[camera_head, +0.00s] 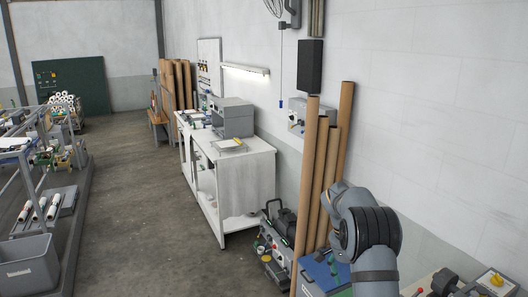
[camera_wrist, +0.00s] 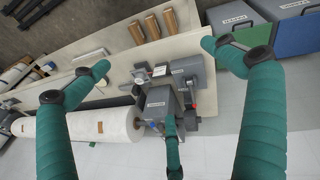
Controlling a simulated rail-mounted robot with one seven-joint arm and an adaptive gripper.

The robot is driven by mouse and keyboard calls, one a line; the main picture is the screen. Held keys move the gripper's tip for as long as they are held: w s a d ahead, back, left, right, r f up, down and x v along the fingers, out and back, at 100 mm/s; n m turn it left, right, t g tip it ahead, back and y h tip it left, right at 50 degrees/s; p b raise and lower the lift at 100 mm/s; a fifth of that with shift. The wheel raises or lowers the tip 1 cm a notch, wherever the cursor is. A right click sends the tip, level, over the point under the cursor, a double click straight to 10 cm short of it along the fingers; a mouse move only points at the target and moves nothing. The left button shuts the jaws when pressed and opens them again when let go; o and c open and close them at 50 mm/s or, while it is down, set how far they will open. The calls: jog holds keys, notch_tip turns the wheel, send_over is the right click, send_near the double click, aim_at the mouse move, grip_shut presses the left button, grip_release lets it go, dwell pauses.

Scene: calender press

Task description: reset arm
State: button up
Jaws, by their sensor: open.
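My gripper (camera_wrist: 155,60) shows in the wrist view, its green-wrapped fingers spread wide apart on the left and right, with a shorter green finger at the lower middle. It is open and nothing is between the fingers. Behind them are a large white roll (camera_wrist: 85,128) and a grey machine block (camera_wrist: 162,103) at the roll's right end. I cannot tell whether any finger touches them. In the head view my arm (camera_head: 362,235) is folded at the lower right, close to leaning brown tubes; the gripper itself cannot be made out there.
Tall brown tubes (camera_head: 322,180) lean on the wall beside my arm. A white bench (camera_head: 250,170) with a grey box stands further back. A grey bin (camera_head: 28,268) and a rack line the left. The middle floor (camera_head: 140,220) is clear. Brown blocks (camera_wrist: 153,27) lie on a pale board.

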jog(key=s+d+f+n+h+b, duration=0.1)
jog(key=d+f+n+h+b, duration=0.2)
jog(key=d+n, duration=0.3)
jog(key=s+d+f+n+h+b, duration=0.1)
jog(key=d+f+n+h+b, duration=0.2)
jog(key=d+f+n+b, duration=0.2)
jog(key=s+d+f+n+t+h+b, duration=0.1)
jog(key=d+f+n+b, duration=0.3)
jog(key=d+n, duration=0.4)
jog(key=shift+d+f+h+b, duration=0.3)
jog(key=shift+d+h+b, duration=0.55)
jog(key=shift+d+h, duration=0.05)
jog(key=n, duration=0.1)
jog(key=f+n+b, duration=0.1)
jog(key=d+n+t, duration=0.1)
jog(key=shift+w+f+n+h, duration=0.15)
jog(key=shift+w+n+h, duration=0.15)
